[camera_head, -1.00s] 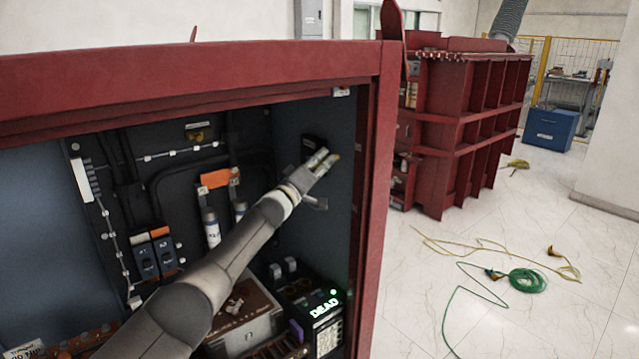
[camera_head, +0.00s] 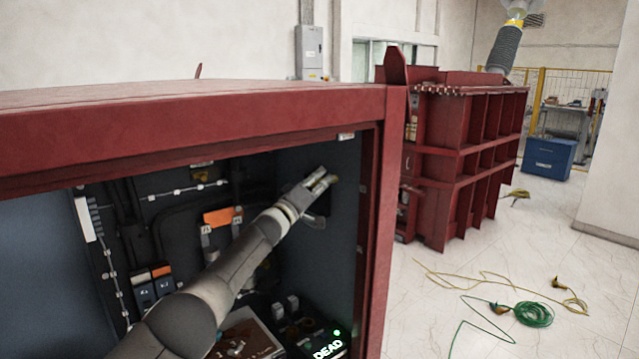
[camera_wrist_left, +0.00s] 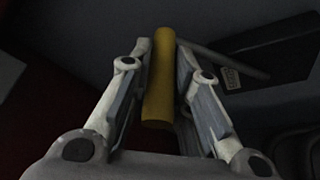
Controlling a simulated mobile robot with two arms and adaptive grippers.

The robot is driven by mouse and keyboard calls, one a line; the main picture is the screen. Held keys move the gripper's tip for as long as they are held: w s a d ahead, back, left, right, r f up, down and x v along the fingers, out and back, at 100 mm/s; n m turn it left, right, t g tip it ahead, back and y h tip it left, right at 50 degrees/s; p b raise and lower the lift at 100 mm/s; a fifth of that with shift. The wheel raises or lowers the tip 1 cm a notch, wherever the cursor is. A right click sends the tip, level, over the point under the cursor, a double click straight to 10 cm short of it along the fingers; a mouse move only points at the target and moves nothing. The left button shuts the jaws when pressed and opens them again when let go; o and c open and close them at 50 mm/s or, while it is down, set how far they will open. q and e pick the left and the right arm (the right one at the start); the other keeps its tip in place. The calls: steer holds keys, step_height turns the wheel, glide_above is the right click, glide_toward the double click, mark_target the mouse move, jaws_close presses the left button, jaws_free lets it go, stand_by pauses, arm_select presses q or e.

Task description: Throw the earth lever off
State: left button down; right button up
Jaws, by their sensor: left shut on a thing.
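My left gripper (camera_head: 322,182) reaches into the open red cabinet and is at its right inner wall. In the left wrist view my left gripper (camera_wrist_left: 162,85) is shut on a yellow cylindrical grip (camera_wrist_left: 159,80), which lies between the two fingers. A thin grey rod (camera_wrist_left: 225,59) runs from beside the fingers towards a dark box (camera_wrist_left: 270,60) with a small label. I take the yellow grip to be the earth lever's handle. In the head view the gripper hides most of the lever. My right gripper is in neither view.
The red cabinet's top edge (camera_head: 200,110) and right post (camera_head: 375,220) frame the arm closely. A box with a lit green "DEAD" sign (camera_head: 327,346) is at the cabinet's lower right. Outside, a green cable coil (camera_head: 533,314) lies on the floor.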

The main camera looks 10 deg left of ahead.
arm_select(q)
steer(key=shift+r, duration=0.2)
steer(key=c, duration=1.4)
jaws_free()
steer(key=shift+c, duration=0.2)
steer(key=shift+o, duration=0.6)
steer(key=shift+d+f, duration=0.1)
steer(key=shift+f, duration=0.05)
steer(key=shift+s+a+f, duration=0.15)
steer(key=shift+a, duration=0.05)
steer(key=shift+s+a+f, duration=0.1)
steer(key=shift+s+a, duration=0.15)
steer(key=shift+s, duration=0.1)
steer(key=v, duration=1)
steer(key=shift+s, duration=0.45)
steer(key=shift+d, duration=0.15)
